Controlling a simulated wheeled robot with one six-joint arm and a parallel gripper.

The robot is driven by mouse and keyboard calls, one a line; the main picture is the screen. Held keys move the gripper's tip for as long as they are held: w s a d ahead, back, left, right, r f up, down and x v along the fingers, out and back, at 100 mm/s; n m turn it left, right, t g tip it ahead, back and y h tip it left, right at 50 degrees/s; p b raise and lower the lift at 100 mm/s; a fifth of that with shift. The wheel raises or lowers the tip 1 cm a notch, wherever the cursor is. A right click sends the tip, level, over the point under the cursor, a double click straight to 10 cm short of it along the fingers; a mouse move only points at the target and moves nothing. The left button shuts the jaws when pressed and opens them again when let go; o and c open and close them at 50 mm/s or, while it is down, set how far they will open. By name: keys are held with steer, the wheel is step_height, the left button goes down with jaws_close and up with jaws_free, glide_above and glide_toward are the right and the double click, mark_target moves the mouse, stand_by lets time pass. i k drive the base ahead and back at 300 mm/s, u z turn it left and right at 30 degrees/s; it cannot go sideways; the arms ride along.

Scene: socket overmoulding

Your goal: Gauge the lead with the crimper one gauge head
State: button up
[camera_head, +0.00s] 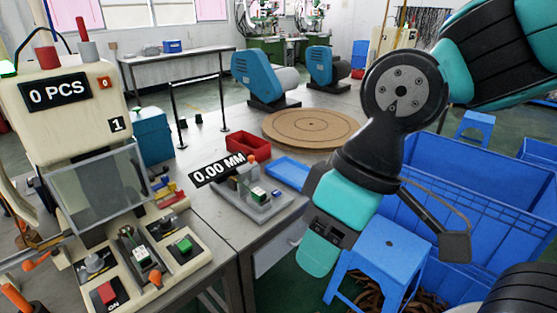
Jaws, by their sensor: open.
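The cream crimper one (60,125) stands at the left, with a "0 PCS" display (60,93) and a "1" label. Its clear guard (100,185) is above a front panel with switches. A grey gauge fixture (262,208) sits on the bench right of it, with a "0.00 MM" display (217,170) and small green and red parts. No lead can be made out for certain. My arm comes in from the upper right, and its wrist is right of the gauge, apart from it. The jaws of my gripper do not show.
A red bin (247,146), a blue tray (288,172) and a round brown turntable (311,128) stand behind the gauge. Two blue machines (263,78) stand farther back. A blue stool (383,245) and large blue crates (480,180) occupy the right.

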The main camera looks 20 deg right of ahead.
mark_target(252, 169)
steer(key=k, duration=0.55)
steer(key=z, duration=0.45)
steer(key=i, duration=1.65)
steer(key=u, duration=0.7)
